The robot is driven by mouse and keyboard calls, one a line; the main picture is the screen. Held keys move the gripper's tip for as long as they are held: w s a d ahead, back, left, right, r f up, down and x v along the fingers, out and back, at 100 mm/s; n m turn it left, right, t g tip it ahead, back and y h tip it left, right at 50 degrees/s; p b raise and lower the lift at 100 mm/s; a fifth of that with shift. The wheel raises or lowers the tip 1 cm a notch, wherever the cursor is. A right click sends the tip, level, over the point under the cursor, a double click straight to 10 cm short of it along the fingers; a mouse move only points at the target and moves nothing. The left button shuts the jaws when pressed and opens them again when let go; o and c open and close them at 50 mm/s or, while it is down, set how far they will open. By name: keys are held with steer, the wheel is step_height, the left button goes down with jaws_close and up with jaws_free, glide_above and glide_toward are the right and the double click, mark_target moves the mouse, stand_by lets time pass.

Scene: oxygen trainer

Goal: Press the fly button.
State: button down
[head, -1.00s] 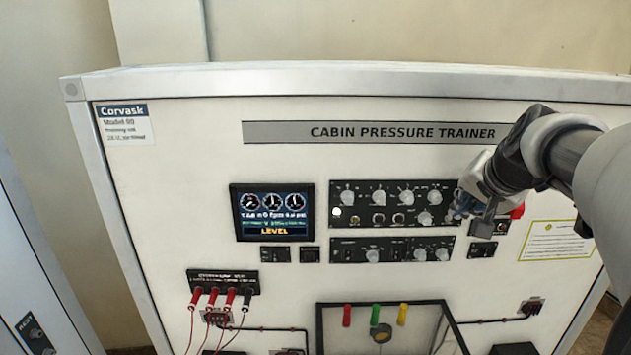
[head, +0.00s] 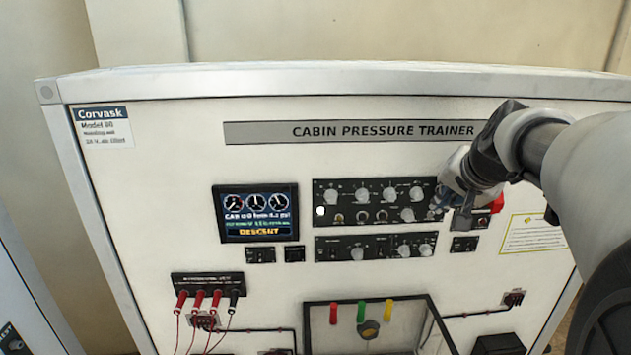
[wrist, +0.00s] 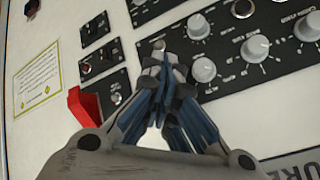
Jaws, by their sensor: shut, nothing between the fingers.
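My gripper (head: 440,206) is at the right end of the upper black control panel (head: 328,187). In the wrist view its fingers (wrist: 160,62) are shut and empty, with the tips close to a small round grey control (wrist: 158,45) at the panel's edge. I cannot tell whether they touch it. The fly button's label is not readable, so I cannot say for sure which control it is. The display (head: 256,213) at the left shows dials and the word DESCENT.
A red switch cover (head: 497,203) sits right beside my gripper; it also shows in the wrist view (wrist: 85,106). Several knobs (wrist: 204,69) stand out near the fingers. A lower black panel (head: 335,248) and red plugs (head: 198,299) lie below.

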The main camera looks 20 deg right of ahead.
steer(key=shift+s+a+b, duration=0.15)
steer(key=shift+s+b, duration=0.2)
steer(key=shift+s, duration=0.4)
steer(key=shift+f, duration=0.1)
